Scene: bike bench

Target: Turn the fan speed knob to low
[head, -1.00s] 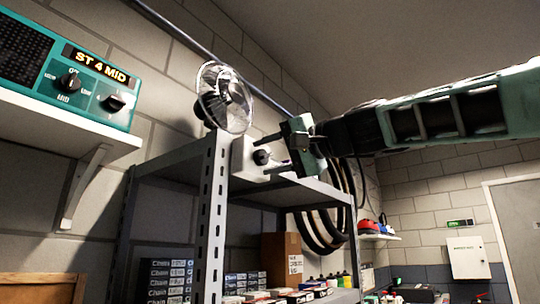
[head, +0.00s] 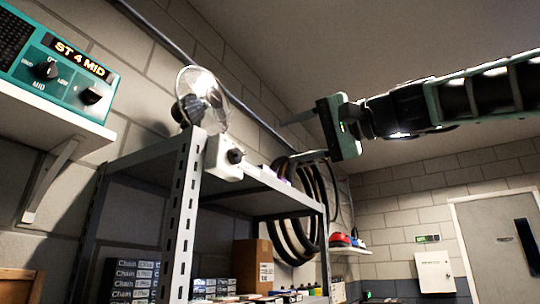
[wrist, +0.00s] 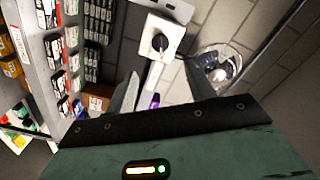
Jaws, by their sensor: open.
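The fan (head: 203,98) with a clear round guard stands at the top front corner of the metal shelf. Just right of it and lower is a white box with a black round knob (head: 235,156) on its face. In the wrist view the same knob (wrist: 160,43) sits on the white box (wrist: 148,35), beyond my fingertips, with the fan (wrist: 215,66) to its right. My gripper (head: 303,137) is open and empty, to the right of the knob and apart from it. In the wrist view my gripper (wrist: 162,88) has its two fingers spread. The knob's markings are too small to read.
The metal shelf (head: 184,200) holds boxes and a cardboard box (head: 252,264). A green radio-like unit (head: 62,68) with knobs and an "ST 4 MID" display stands on a wall shelf at left. Black tyres (head: 290,215) hang behind. Open air lies right of the shelf.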

